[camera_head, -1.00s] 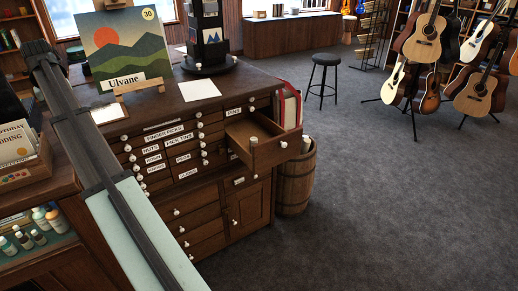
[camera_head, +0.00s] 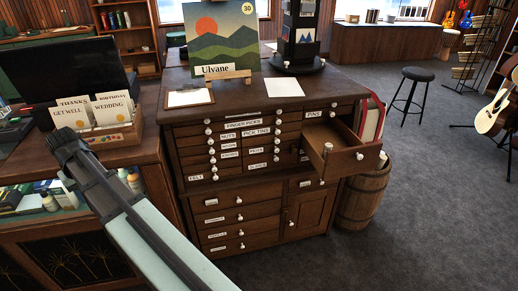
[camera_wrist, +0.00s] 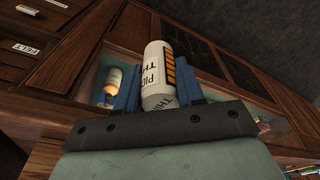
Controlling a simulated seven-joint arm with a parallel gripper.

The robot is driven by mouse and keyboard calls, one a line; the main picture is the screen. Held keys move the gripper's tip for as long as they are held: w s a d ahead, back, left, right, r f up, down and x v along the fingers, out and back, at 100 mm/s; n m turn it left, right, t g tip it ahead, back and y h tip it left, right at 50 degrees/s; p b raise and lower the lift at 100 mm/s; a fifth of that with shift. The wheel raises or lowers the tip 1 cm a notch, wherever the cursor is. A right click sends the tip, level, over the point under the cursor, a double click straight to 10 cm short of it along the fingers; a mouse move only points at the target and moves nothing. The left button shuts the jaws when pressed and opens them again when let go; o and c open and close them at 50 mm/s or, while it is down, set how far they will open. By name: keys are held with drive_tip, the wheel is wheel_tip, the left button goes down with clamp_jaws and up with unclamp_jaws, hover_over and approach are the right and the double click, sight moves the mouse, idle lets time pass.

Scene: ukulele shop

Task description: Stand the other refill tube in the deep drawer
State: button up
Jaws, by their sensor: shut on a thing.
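My gripper (camera_wrist: 157,88) shows in the wrist view with its blue fingers shut on a white refill tube (camera_wrist: 154,62). The tube has orange stripes and dark letters, partly hidden by the gripper. In the head view only my arm shows at the lower left; the fingers and held tube cannot be made out. A wooden drawer (camera_head: 355,162) is pulled out at the chest's upper right, far to the right of my arm.
The chest (camera_head: 250,185) has several closed drawers and holds a landscape picture (camera_head: 221,40) and a clipboard (camera_head: 190,97) on top. A barrel (camera_head: 363,196) stands right of it. A glass-fronted counter (camera_head: 70,222) with bottles and a card box (camera_head: 105,132) is at left.

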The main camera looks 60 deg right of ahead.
drive_tip(key=s+a+f+n, duration=0.1)
drive_tip(key=s+a+f, duration=0.3)
drive_tip(key=a+f, duration=0.25)
drive_tip(key=s+d+r+m, duration=0.1)
drive_tip(key=d+m, duration=0.3)
drive_tip(key=d, duration=0.7)
drive_tip(key=s+d+r+m, duration=0.2)
drive_tip(key=d+m, duration=0.1)
drive_tip(key=d, duration=0.9)
drive_tip(key=s+d+r+m+h, duration=0.1)
drive_tip(key=s+d+m, duration=0.15)
drive_tip(key=d, duration=0.45)
drive_tip(key=s+d+r+m+g, duration=0.1)
drive_tip(key=s+d+m, duration=0.1)
drive_tip(key=s+d, duration=0.35)
drive_tip(key=s+d+r+m+h, duration=0.1)
drive_tip(key=s+d+m, duration=0.15)
drive_tip(key=d, duration=0.65)
drive_tip(key=s+d+r+m+g, duration=0.2)
drive_tip(key=s+d+m, duration=0.9)
drive_tip(key=s+d, duration=2.2)
drive_tip(key=s+d+f+m+y, duration=0.1)
drive_tip(key=s+d+f, duration=0.2)
drive_tip(key=s+d, duration=0.65)
drive_tip(key=shift+s+a+f, duration=0.1)
drive_tip(key=shift+f, duration=2.35)
drive_tip(key=shift+s+a+f, duration=0.1)
drive_tip(key=shift+f, duration=2.3)
